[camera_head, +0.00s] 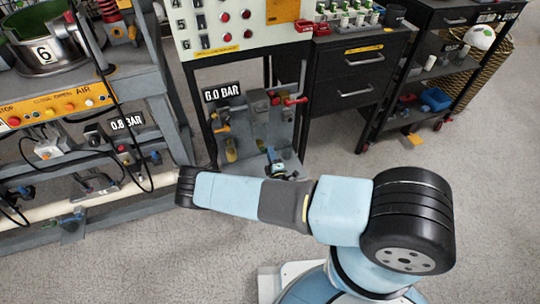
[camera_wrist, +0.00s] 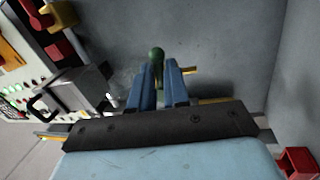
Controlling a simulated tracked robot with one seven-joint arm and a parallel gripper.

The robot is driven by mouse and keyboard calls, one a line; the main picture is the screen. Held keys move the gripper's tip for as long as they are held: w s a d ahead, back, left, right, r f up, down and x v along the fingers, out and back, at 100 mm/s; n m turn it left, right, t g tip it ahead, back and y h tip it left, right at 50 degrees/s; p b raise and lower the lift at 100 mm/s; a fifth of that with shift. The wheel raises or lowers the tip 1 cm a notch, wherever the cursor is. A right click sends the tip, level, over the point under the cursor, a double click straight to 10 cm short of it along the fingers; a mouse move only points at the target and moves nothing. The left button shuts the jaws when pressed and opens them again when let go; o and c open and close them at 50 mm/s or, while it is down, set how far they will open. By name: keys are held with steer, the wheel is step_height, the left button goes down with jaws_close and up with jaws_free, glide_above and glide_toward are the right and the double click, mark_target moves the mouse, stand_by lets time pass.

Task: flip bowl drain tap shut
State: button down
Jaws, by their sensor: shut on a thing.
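In the wrist view the two blue fingers of my gripper (camera_wrist: 162,75) are close together. A dark green rounded knob (camera_wrist: 157,54) shows between and just beyond the fingertips, and the gripper is shut on it. The part below the knob is hidden by the fingers, so I cannot tell whether it belongs to the drain tap. In the head view a metal bowl (camera_head: 44,56) marked 6 stands on the grey bench at the upper left. My arm crosses the lower middle of that view, and I cannot make out the gripper clearly there.
In the wrist view a grey box with a dark handle (camera_wrist: 75,92) is left of the fingers, and a red block (camera_wrist: 296,162) is at lower right. In the head view a black drawer cabinet (camera_head: 357,70) stands beyond my arm. Open floor (camera_head: 480,200) lies at right.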

steer(key=shift+d+r+n, duration=0.1)
steer(key=shift+r+n, duration=0.05)
steer(key=shift+n, duration=0.85)
steer(key=c, duration=1.2)
jaws_free()
steer(key=shift+o, duration=0.2)
steer(key=v, duration=1.3)
steer(key=shift+s, duration=0.4)
steer(key=shift+d, duration=0.15)
